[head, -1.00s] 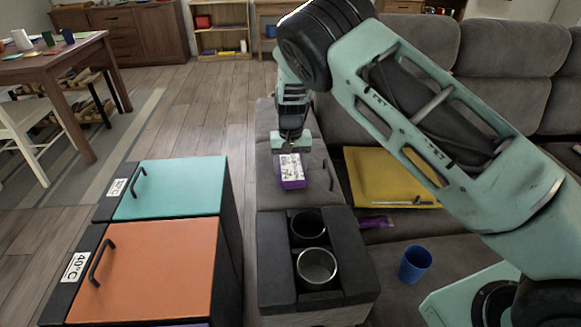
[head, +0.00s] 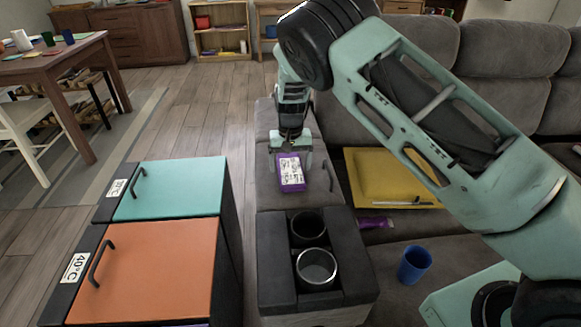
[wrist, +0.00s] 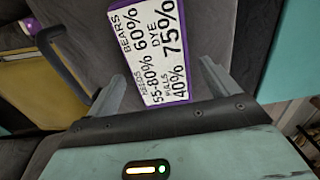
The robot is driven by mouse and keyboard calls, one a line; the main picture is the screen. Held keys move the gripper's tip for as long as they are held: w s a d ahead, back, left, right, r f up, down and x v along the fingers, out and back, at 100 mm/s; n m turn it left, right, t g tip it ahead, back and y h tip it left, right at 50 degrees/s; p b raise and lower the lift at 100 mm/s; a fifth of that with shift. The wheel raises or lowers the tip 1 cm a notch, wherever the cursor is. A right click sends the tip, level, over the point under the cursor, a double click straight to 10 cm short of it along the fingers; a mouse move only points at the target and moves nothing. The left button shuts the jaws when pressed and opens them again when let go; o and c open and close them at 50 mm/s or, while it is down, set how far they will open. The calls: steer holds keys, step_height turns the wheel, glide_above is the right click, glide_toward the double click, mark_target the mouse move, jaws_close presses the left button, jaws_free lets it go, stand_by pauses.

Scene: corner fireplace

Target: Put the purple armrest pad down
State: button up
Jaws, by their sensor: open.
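The purple armrest pad (head: 291,172), a small block with a white printed label, appears to lie on the grey armrest lid (head: 267,197) behind the cup holders. In the wrist view the pad (wrist: 150,45) lies between the spread fingers, its label facing the camera. My gripper (head: 290,162) is open, with one finger on each side of the pad. The wrist view shows the gripper (wrist: 160,88) with a gap beside at least the left finger. The underside of the pad is hidden.
A cup-holder block (head: 270,270) stands in front of the pad. Teal (head: 173,188) and orange (head: 155,272) lidded boxes stand left. A yellow cushion (head: 375,172), a purple item (head: 376,222) and a blue cup (head: 414,264) are on the sofa. A black handle (wrist: 62,60) rises beside the gripper.

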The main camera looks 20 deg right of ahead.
mark_target(290, 167)
step_height(290, 167, up, 10)
steer(key=s+a+r+n+y, duration=0.1)
steer(key=s+a+r, duration=0.2)
steer(key=s, duration=0.4)
steer(key=s+a+r+n+g, duration=0.1)
steer(key=s+a+r+n, duration=0.15)
steer(key=s, duration=0.35)
steer(key=s+a+r+n+y, duration=0.1)
steer(key=s+a+r, duration=0.3)
steer(key=s, duration=0.3)
steer(key=s+d+n, duration=0.1)
steer(key=s+n, duration=0.1)
steer(key=s, duration=0.9)
steer(key=s+d+r+n+t+h, duration=0.1)
steer(key=s+n, duration=0.2)
steer(key=s, duration=0.7)
steer(key=shift+s+d+p, duration=0.3)
steer(key=shift+s, duration=0.1)
steer(key=shift+r, duration=0.1)
step_height(290, 167, up, 13)
steer(key=p, duration=1.2)
steer(key=shift+p, duration=0.35)
